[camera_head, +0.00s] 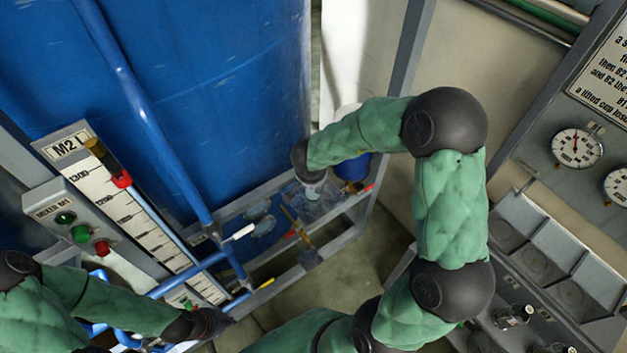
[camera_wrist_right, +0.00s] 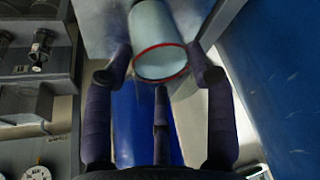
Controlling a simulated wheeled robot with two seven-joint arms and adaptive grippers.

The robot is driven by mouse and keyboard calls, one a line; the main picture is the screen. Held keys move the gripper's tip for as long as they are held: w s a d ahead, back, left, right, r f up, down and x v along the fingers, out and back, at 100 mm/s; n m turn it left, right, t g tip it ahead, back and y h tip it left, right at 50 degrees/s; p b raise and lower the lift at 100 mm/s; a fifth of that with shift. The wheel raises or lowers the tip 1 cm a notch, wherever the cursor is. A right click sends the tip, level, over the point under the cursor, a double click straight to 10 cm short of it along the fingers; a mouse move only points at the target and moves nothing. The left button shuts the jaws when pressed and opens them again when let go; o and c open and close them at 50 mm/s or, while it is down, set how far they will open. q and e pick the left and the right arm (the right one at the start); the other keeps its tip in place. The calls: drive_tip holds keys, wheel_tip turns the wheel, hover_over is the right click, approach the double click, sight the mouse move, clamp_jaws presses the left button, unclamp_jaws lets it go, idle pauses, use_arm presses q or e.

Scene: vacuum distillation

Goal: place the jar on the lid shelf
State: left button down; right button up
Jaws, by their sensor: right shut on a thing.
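In the right wrist view my right gripper (camera_wrist_right: 159,78) is shut on the jar (camera_wrist_right: 158,28), a pale cylinder with a red ring at its near end. Its fingers sit around that end. In the head view my right arm reaches up and over to the low grey metal shelf (camera_head: 350,203) in front of the blue tank. Only a small pale part of the jar (camera_head: 313,190) shows there below the wrist. Whether the jar touches the shelf cannot be told. My left gripper (camera_head: 212,323) is at the lower left, dark and partly hidden, beside blue pipes.
The large blue tank (camera_head: 215,85) stands behind, with a blue pipe (camera_head: 150,115) before it. The M2 level scale (camera_head: 135,205) and a button box (camera_head: 75,220) are at left. Grey bins (camera_head: 535,265) and gauges (camera_head: 577,148) are at right.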

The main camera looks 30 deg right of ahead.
drive_tip(key=o, duration=1.4)
drive_tip(key=shift+f, duration=0.1)
drive_tip(key=p+v, duration=0.3)
drive_tip(key=v, duration=0.9)
